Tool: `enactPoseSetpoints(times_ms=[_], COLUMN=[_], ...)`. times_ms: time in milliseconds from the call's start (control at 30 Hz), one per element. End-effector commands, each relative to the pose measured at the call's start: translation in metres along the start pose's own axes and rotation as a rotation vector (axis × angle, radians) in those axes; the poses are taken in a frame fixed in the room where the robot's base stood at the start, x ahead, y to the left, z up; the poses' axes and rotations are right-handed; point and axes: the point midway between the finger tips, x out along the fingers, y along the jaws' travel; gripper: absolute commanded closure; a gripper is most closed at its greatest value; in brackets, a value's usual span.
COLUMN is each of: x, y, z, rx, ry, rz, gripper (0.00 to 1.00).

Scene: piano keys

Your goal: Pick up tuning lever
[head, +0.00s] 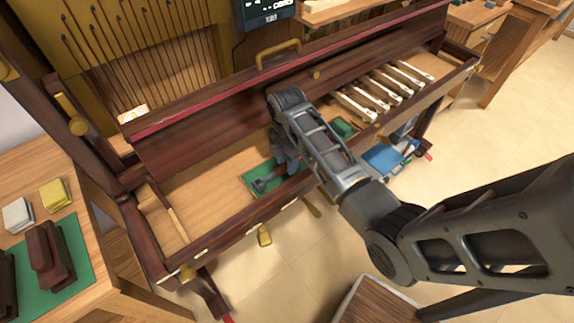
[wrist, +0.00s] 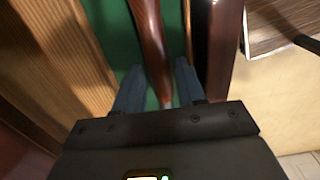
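The tuning lever, with a glossy reddish-brown wooden handle (wrist: 150,45), lies on a green mat (wrist: 117,40) in the wrist view. In the head view a dark part of what looks like the lever (head: 264,184) shows on the green mat (head: 250,178) inside the piano's key bed. My gripper (wrist: 158,88) is open, with one blue-grey finger on each side of the handle and a gap to each. In the head view my gripper (head: 290,163) is over the mat and hides part of the lever.
A dark red wooden rail (wrist: 222,50) runs close to the right finger, and a wooden board (wrist: 65,50) lies to the left. The wooden key bed (head: 210,195) left of the mat is bare.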

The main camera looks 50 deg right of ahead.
Motion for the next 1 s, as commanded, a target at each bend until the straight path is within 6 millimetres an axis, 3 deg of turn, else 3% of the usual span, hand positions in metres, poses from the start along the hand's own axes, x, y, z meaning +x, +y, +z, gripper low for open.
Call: enactPoseSetpoints(times_ms=[300, 700, 1000], x=[0.0061, 0.0059, 0.0053], y=[-0.0001, -0.0002, 0.0002], z=[0.0, 0.0001, 0.0002], rx=[0.001, 0.001, 0.001], ry=[0.0, 0.0, -0.001], rz=[0.001, 0.001, 0.002], gripper=[0.61, 0.99, 1.0])
